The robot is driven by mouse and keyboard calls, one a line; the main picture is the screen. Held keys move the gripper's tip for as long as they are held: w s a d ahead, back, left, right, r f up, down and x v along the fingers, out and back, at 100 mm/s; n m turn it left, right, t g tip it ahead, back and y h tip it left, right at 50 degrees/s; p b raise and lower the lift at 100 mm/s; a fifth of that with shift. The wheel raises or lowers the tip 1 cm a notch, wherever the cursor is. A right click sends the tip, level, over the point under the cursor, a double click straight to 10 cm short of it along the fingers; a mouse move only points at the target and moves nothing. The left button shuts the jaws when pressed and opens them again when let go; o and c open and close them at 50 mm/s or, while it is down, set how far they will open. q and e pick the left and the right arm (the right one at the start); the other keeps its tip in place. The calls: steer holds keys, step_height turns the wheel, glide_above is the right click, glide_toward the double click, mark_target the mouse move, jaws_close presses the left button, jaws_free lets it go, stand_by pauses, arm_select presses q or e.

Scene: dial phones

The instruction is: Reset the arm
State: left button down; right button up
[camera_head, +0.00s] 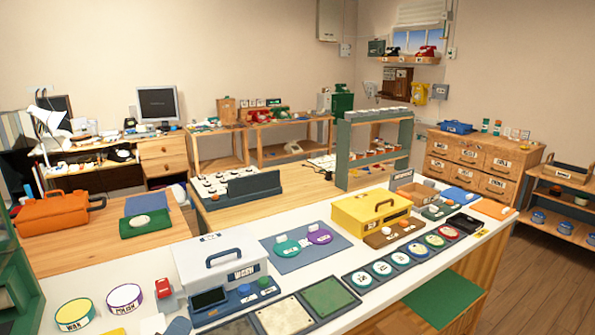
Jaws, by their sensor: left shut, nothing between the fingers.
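Neither of my grippers can be made out in the head view, and no arm of mine is clearly seen. The long white counter (130,276) runs across the front. On it stand a white case (221,262) with a dark handle and a yellow case (371,214). A blue-grey mat (302,258) holds a green disc (287,247) and a purple disc (319,235). Several labelled round dials lie in a row along the counter's right front.
An orange case (52,212) and a folded green cloth (145,224) rest on the wooden table at left. A grey-green shelf rack (345,155) stands behind the counter. A green stool (442,296) is at the lower right. Wooden floor (540,270) lies open beyond it.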

arm_select(q)
steer(key=s+a+f+n+g+y, duration=0.4)
steer(key=s+a+f+n+y, duration=0.15)
steer(key=n, duration=0.65)
steer(key=s+f+n+g, duration=0.4)
steer(key=s+n+g, duration=0.25)
steer(key=s, duration=0.45)
steer(key=s+f+n+g, duration=0.3)
steer(key=s+n+g, duration=0.3)
steer(key=s, duration=0.6)
steer(key=w+f+t+h, duration=0.1)
steer(key=w+f+t, duration=0.6)
steer(key=f+t, duration=0.2)
steer(key=shift+w+a+f, duration=0.25)
steer(key=shift+f, duration=0.75)
